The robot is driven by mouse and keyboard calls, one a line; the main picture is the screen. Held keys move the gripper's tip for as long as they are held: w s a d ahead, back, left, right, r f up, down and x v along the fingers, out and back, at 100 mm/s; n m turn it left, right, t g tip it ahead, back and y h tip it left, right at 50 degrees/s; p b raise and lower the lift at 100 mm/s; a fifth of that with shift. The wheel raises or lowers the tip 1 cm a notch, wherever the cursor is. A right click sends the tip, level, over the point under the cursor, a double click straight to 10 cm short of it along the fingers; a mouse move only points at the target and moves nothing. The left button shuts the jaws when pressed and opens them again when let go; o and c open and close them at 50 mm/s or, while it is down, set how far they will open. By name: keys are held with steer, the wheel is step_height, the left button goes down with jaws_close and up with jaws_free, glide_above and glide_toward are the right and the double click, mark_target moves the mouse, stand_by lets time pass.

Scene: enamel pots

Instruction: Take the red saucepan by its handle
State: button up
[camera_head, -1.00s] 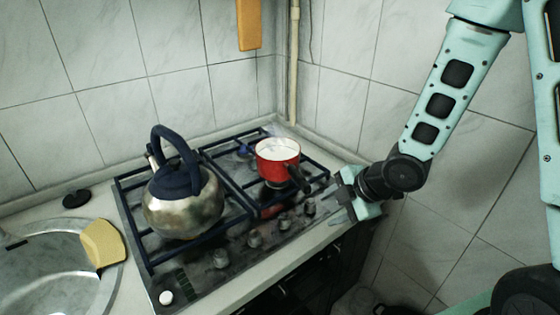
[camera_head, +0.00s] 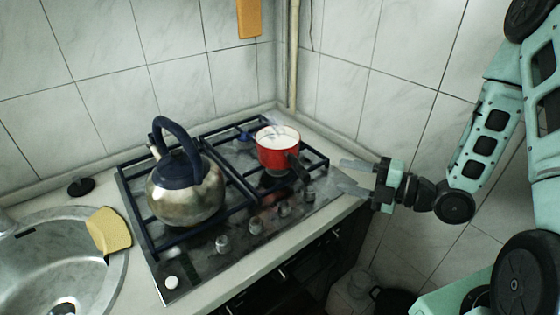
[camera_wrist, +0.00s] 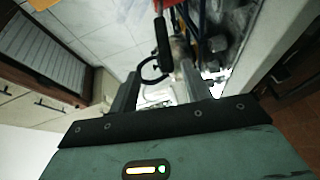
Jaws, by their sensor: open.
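The red saucepan (camera_head: 277,153), with a white inside, stands upright on the right part of the hob. Its black handle (camera_head: 299,168) points towards the front right. My gripper (camera_head: 343,175) is open and empty, to the right of the handle, with its fingers pointing left towards the pan. In the head view there is a gap between the fingertips and the handle. In the wrist view the black handle (camera_wrist: 163,42) and its end loop show ahead, roughly in line with the space between the fingers (camera_wrist: 158,75). Only a strip of the red pan shows there.
A steel kettle (camera_head: 186,190) with a dark blue handle stands on the left part of the hob (camera_head: 155,272). Knobs line the hob's front. A sink (camera_head: 45,265) with a yellow sponge (camera_head: 109,232) lies at the left. Tiled walls close off the back and right.

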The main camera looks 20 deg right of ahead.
mark_target(301, 168)
steer(key=p+x, duration=0.1)
steer(key=x, duration=0.3)
steer(key=p+x, duration=0.2)
steer(key=x, duration=0.2)
steer(key=p+x, duration=0.2)
steer(key=x, duration=0.2)
steer(key=shift+a+f, duration=0.2)
steer(key=shift+f, duration=0.05)
jaws_close()
stand_by(0.9)
steer(key=shift+r, duration=0.1)
